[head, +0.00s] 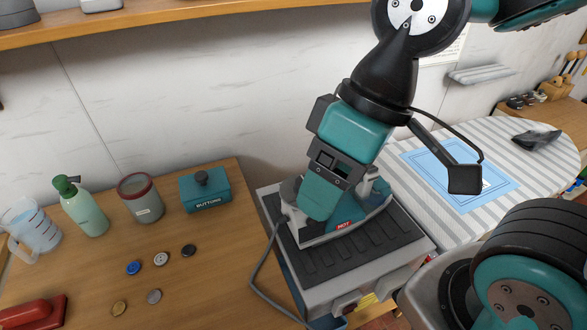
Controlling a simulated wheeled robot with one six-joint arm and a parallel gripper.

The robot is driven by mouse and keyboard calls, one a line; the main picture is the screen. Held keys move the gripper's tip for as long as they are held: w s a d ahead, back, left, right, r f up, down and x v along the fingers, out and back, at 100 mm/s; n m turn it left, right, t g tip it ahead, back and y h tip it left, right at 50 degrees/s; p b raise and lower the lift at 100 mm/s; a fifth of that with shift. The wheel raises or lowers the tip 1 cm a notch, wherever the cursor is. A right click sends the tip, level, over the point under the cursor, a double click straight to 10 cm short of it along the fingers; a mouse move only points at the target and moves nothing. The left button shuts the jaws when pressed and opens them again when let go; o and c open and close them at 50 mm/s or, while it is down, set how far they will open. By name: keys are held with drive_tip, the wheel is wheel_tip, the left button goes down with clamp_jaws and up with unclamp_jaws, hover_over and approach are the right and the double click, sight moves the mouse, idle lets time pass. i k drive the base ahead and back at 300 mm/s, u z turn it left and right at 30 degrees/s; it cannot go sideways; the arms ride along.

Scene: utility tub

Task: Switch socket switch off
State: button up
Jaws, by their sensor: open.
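I cannot make out a socket or its switch for certain in the head view. A small red part (349,308) shows low on the front of the grey unit (405,262); I cannot tell whether it is a switch. My gripper (319,208) hangs down in front of the wall, over the unit's dark ribbed top. It is open, and its fingertips are hard to make out against what lies behind. A pale appliance with a red HOT label (343,225) sits beneath it, partly covered. I cannot tell whether they touch.
A grey cord (256,270) loops down beside the unit. The wooden table (215,285) at left holds a teal buttons box (206,192), grey canister (141,199), green bottle (82,207), measuring jug (34,228) and several loose buttons. A striped board (415,192) stands at right.

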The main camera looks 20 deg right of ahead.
sight(350, 309)
drive_tip(key=u, duration=0.3)
drive_tip(key=k, duration=0.6)
drive_tip(key=z, duration=0.3)
drive_tip(key=i, duration=0.5)
drive_tip(key=k, duration=1.15)
